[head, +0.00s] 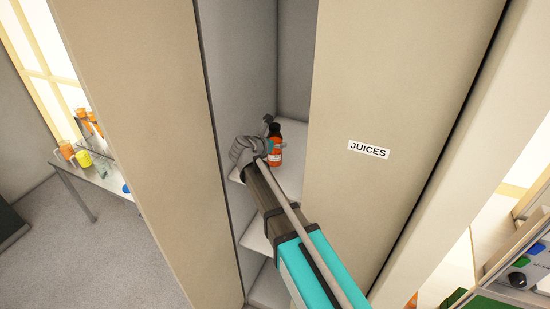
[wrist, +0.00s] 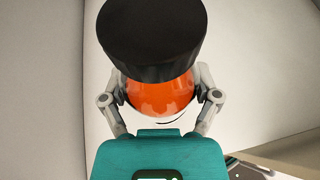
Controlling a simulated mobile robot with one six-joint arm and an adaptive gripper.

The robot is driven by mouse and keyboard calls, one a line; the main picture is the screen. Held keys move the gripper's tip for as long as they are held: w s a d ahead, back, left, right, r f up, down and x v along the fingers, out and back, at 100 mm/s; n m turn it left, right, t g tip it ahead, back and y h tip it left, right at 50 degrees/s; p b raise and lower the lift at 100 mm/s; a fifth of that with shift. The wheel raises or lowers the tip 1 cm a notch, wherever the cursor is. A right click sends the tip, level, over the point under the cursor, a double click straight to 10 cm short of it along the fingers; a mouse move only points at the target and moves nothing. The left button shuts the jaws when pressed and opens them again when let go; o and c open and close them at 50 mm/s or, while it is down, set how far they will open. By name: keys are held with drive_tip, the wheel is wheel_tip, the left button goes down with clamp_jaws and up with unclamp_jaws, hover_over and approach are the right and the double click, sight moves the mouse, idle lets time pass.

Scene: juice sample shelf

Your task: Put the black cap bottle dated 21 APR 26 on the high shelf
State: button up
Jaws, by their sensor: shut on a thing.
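A bottle with a black cap and orange juice (head: 275,145) is at the upper shelf (head: 291,170) inside the open cabinet. In the wrist view the black cap (wrist: 152,38) and the orange body (wrist: 160,97) fill the middle. My gripper (head: 268,148) is shut on the bottle, with a finger on each side of it; the fingers also show in the wrist view (wrist: 160,100). The bottle looks upright. I cannot tell whether its base touches the shelf.
A cabinet panel marked JUICES (head: 368,149) stands close on the right, and another tall panel (head: 140,110) on the left. A lower shelf (head: 255,234) lies beneath. A table (head: 98,177) with several orange and yellow containers is at far left.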

sight(275, 152)
drive_tip(key=shift+f, duration=0.4)
drive_tip(key=shift+f+b, duration=1.9)
drive_tip(key=shift+b, duration=0.15)
drive_tip(key=shift+f, duration=0.1)
drive_tip(key=o, duration=1.1)
drive_tip(key=shift+o, duration=0.2)
